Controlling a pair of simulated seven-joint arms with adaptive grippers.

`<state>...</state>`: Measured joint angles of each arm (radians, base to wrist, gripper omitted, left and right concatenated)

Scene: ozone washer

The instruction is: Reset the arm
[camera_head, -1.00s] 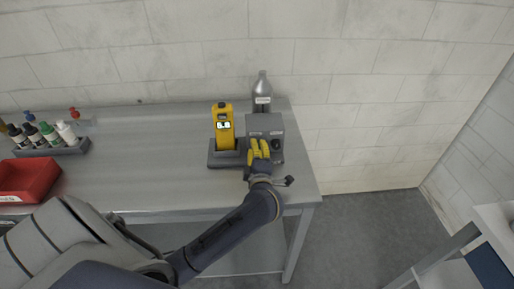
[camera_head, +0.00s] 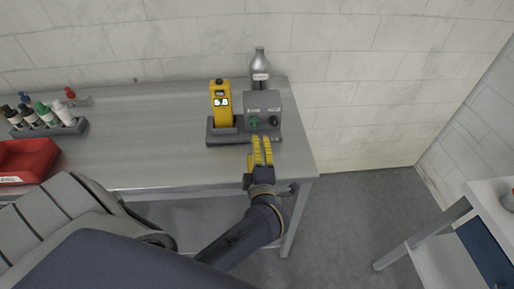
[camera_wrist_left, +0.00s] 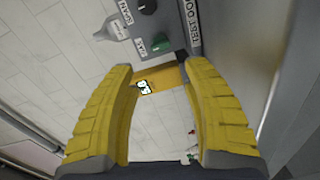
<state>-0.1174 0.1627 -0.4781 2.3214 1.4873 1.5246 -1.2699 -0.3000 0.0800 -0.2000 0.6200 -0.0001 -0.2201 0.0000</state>
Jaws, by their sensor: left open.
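My left arm comes in from the lower left of the head view. Its yellow-fingered gripper (camera_head: 261,150) is just in front of the grey device box (camera_head: 263,103), near the table's front edge. In the left wrist view the two fingers (camera_wrist_left: 160,110) stand apart with nothing held between them. The box carries a green knob (camera_head: 254,121) and a dark knob (camera_head: 274,120); the green knob also shows in the wrist view (camera_wrist_left: 159,44). A yellow handheld meter (camera_head: 221,105) with a lit screen stands upright in a holder left of the box. My right gripper is not in view.
A rack of small bottles (camera_head: 47,130) and a red bin (camera_head: 27,160) are at the table's left. The metal table (camera_head: 150,140) is clear in the middle. A white-topped cabinet (camera_head: 490,195) stands at the far right.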

